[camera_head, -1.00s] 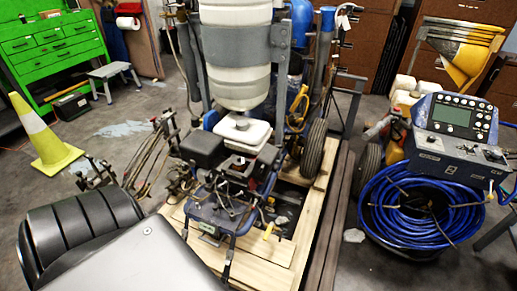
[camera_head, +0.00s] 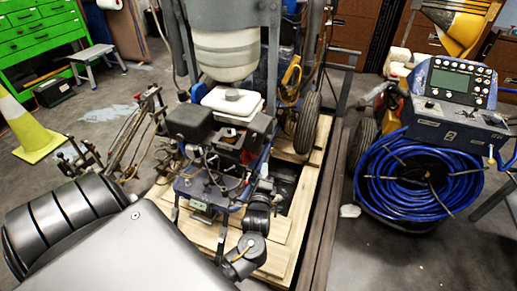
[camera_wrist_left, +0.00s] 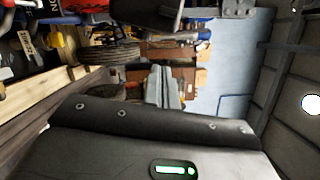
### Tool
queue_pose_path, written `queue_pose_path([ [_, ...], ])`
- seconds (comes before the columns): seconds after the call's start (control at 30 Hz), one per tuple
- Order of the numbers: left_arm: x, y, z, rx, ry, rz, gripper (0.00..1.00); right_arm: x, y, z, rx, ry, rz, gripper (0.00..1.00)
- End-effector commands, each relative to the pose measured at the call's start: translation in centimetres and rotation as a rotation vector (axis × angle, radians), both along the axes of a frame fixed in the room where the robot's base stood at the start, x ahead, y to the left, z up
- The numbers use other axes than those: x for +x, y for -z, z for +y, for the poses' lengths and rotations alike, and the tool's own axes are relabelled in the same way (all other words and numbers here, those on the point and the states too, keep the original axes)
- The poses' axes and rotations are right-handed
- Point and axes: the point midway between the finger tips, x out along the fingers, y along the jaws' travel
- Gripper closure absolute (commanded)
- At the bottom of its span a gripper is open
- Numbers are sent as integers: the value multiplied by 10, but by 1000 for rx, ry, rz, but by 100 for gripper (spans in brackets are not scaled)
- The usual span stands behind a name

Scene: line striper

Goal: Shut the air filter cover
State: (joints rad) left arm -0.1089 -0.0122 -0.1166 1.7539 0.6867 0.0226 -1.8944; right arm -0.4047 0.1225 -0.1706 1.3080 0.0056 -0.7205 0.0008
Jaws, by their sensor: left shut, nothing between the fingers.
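The black box-shaped air filter cover (camera_head: 190,122) is on the left side of the engine, beside the white fuel tank (camera_head: 232,104). I cannot tell from here how far it stands open. My left gripper (camera_head: 264,183) is in front and to the right of the engine, apart from the cover, at the end of dark cylindrical arm links. In the left wrist view its grey fingers (camera_wrist_left: 163,76) are together with nothing between them. A dark part at the top of that view is cut off, and I cannot tell what it is. My right gripper is not seen.
The engine sits on a wooden pallet (camera_head: 272,228) with a black wheel (camera_head: 307,123) at its right. A blue hose reel (camera_head: 420,190) stands farther right. Metal levers (camera_head: 135,135) stick out on the left. A yellow-green cone (camera_head: 30,130) stands at far left.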

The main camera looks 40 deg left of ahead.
Motion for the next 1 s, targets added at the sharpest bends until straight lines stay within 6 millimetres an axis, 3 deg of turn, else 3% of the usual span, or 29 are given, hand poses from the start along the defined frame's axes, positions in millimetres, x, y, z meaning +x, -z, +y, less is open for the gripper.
queue_pose_path([
  [0.23, 21, -1, 13, 0, 2, 0, 100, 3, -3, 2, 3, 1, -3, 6],
  [0.63, 87, -6, 57, -2, 2, 1, 100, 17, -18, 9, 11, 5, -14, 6],
  [0.8, 75, -13, 79, -1, 2, 4, 100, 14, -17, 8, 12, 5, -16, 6],
  [1.0, 71, -15, 89, -3, 4, 2, 100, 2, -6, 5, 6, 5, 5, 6],
])
